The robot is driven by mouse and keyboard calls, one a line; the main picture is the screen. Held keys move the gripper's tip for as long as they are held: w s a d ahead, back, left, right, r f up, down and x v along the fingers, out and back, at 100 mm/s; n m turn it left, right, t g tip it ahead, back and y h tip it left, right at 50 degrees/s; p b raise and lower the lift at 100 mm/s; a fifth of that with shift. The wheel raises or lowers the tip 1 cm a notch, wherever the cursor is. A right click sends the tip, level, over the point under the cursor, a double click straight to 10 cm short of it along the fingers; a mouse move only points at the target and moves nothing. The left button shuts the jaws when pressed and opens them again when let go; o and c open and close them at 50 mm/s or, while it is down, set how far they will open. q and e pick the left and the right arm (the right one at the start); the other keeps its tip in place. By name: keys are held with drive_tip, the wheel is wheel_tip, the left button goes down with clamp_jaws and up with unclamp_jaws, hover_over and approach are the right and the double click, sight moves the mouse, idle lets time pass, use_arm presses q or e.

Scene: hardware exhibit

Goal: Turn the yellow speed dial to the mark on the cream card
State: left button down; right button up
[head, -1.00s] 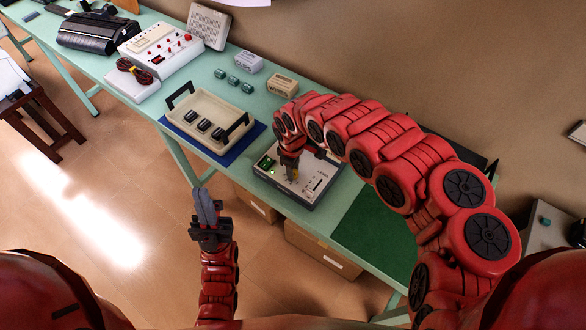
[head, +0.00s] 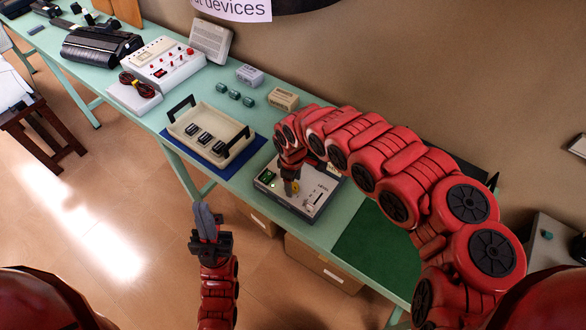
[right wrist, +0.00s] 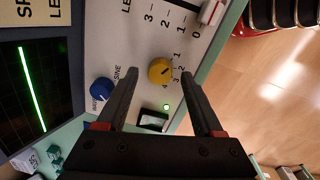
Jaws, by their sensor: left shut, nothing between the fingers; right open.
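The yellow speed dial (right wrist: 161,70) is on the pale panel of a console (head: 312,200), with small numbers beside it. It also shows in the head view (head: 296,187), partly behind my right gripper (head: 290,187). In the right wrist view my right gripper (right wrist: 160,75) is open, with its fingertips on either side of the dial and gaps visible. The dial's exact pointer setting is too small to read surely. A cream card (right wrist: 35,12) with large "SP" lettering is cut off at the top left. My left gripper (head: 204,208) is shut and empty, away from the console.
A blue knob (right wrist: 102,90), a lit green lamp (right wrist: 167,107) and a dark screen with a green trace (right wrist: 30,90) are near the dial. A cream tray (head: 235,153) stands left of the console. A green mat (head: 372,248) lies clear to its right.

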wheel_tip(320, 180, up, 17)
drive_tip(key=p, duration=0.8)
drive_tip(key=shift+s+a+f, duration=0.15)
drive_tip(key=shift+s, duration=0.25)
